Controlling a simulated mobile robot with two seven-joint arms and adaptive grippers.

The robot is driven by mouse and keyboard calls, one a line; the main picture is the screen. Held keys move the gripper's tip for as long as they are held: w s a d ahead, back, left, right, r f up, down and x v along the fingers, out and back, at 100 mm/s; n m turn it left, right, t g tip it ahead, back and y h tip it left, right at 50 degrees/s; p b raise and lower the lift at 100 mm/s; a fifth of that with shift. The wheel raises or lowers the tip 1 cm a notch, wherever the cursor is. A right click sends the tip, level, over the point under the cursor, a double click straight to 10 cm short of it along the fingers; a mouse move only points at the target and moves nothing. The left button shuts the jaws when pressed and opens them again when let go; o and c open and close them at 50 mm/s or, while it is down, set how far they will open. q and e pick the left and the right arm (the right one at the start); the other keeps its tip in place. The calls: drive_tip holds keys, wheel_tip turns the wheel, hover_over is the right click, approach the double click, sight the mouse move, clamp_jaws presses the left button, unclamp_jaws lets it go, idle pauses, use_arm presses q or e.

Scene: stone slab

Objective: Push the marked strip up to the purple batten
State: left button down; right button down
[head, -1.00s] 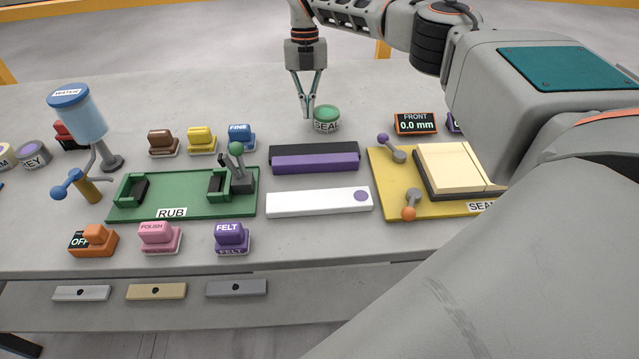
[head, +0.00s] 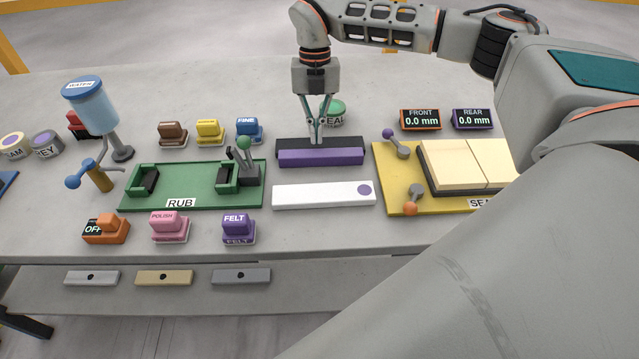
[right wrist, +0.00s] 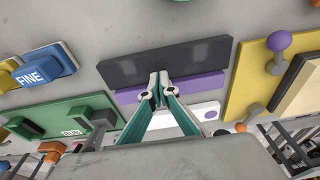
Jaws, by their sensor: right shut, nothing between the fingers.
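The marked strip (head: 318,195) is a white bar with a purple dot at its right end. It lies on the slab in front of the purple batten (head: 322,158), with a narrow gap of slab between them. The batten lies along the front of a black bar (head: 290,144). My right gripper (head: 317,141) is shut and empty, pointing down over the black bar and batten. In the right wrist view its fingertips (right wrist: 158,78) show over the batten, and part of the white strip (right wrist: 207,110) shows behind the fingers. My left gripper is not in view.
A green RUB fixture (head: 190,190) with a lever stands left of the strip. A yellow SEAM board (head: 392,178) with knobs and cream blocks lies to the right. A green-topped pot (head: 338,106) stands behind the gripper. The slab in front of the strip (head: 320,232) is clear.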

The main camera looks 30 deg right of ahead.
sight(320, 195)
drive_tip(key=s+a, duration=0.2)
drive_tip(key=s, duration=0.2)
drive_tip(key=s+a+b, duration=0.1)
drive_tip(key=s+a, duration=0.2)
drive_tip(key=s, duration=0.1)
drive_tip(key=s+a, duration=0.2)
drive_tip(key=s, duration=0.2)
drive_tip(key=shift+s+a+b, duration=0.3)
drive_tip(key=shift+a+b, duration=0.05)
drive_tip(key=shift+s+f+b, duration=0.15)
drive_tip(key=shift+f+b, duration=0.35)
drive_tip(key=shift+f, duration=0.3)
